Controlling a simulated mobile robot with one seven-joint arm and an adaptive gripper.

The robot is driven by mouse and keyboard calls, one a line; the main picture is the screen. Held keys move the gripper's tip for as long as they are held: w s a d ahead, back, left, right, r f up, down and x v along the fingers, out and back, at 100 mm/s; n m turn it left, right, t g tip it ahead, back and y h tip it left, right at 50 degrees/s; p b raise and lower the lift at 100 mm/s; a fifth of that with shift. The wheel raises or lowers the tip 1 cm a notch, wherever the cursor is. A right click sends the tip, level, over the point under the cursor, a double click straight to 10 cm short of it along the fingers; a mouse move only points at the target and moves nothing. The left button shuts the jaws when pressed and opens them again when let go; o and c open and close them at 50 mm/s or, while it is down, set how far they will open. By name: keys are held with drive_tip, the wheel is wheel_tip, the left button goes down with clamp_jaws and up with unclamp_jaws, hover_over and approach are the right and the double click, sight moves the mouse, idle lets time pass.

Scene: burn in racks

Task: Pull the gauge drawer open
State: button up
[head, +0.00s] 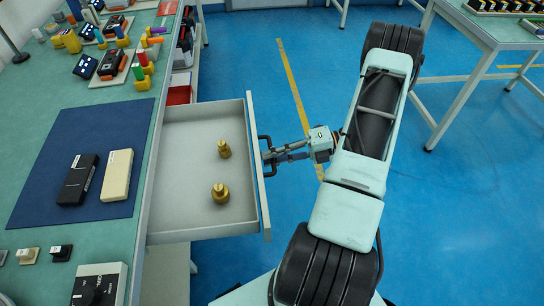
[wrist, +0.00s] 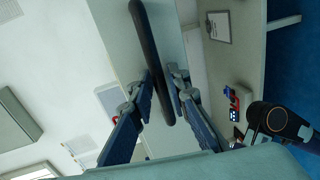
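The gauge drawer (head: 180,228) is pulled well out from the left bench, its grey interior showing. Two brass weights (head: 224,149) (head: 220,193) stand upright inside it. The drawer's dark bar handle (head: 262,140) is on its front panel (head: 259,165). My gripper (head: 272,156) is at this handle, reaching in from the right. In the wrist view, the handle (wrist: 155,40) runs between my two fingers (wrist: 164,82), which are closed in on it from both sides. The exact contact is partly hidden.
The left bench holds a blue mat (head: 80,140) with a black device (head: 77,180) and a cream device (head: 117,175). Several modules and coloured pegs stand farther back. Another bench (head: 480,25) is at the upper right. Open blue floor lies right of the drawer.

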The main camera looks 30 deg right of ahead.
drive_tip(key=v, duration=1.2)
